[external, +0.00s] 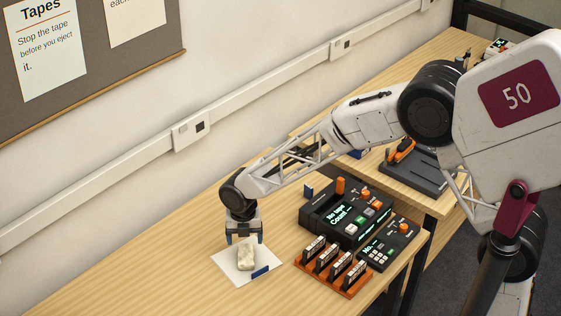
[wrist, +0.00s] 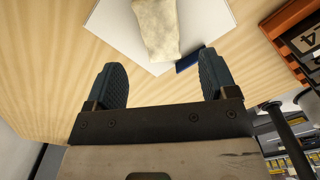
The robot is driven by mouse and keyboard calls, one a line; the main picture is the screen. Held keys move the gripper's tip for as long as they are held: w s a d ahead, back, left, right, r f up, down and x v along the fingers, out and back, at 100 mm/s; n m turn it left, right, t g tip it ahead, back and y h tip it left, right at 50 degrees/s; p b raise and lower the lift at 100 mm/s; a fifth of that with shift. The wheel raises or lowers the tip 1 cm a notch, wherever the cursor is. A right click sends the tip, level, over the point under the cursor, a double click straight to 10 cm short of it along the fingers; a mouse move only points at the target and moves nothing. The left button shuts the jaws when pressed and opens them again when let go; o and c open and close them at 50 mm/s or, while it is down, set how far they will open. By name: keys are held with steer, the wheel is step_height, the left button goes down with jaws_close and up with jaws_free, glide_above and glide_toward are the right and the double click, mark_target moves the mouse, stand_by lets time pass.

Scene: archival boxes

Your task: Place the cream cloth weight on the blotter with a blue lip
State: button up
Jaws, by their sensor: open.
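The cream cloth weight (external: 246,256) lies on the white blotter (external: 228,262), which has a blue lip (external: 260,272) along one edge. In the wrist view the cream weight (wrist: 157,28) rests on the blotter (wrist: 112,28), and part of the blue lip (wrist: 188,60) shows beside my right finger. My gripper (external: 244,238) is just above and behind the weight in the external view. In the wrist view my gripper (wrist: 162,82) has its two fingers wide apart with nothing between them, and the weight is beyond the fingertips.
An orange rack (external: 335,272) of several small cassettes stands right of the blotter. Behind it are a dark device with a lit display (external: 345,215) and a smaller keypad unit (external: 388,243). The wooden table (external: 130,270) is clear to the left.

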mark_target(248, 252)
steer(key=shift+r, duration=2.4)
steer(key=shift+d, duration=0.1)
steer(key=w+d+r+m, duration=0.2)
steer(key=d+r+m, duration=0.35)
steer(key=d, duration=0.65)
steer(key=w+d+r+m+t, duration=0.1)
steer(key=d+r+m, duration=0.45)
steer(key=d, duration=0.65)
steer(key=w+d+r+m, duration=0.2)
steer(key=d+r+m, duration=0.35)
steer(key=d, duration=0.75)
steer(key=s+d+r+m, duration=0.1)
steer(key=s+d+m, duration=0.8)
steer(key=d, duration=0.4)
steer(key=s+d+r+m+t, duration=0.1)
steer(key=s+d+m, duration=0.9)
steer(key=d, duration=0.3)
steer(key=shift+s+m+t, duration=0.25)
steer(key=shift+m+t, duration=0.05)
steer(key=shift+m, duration=0.05)
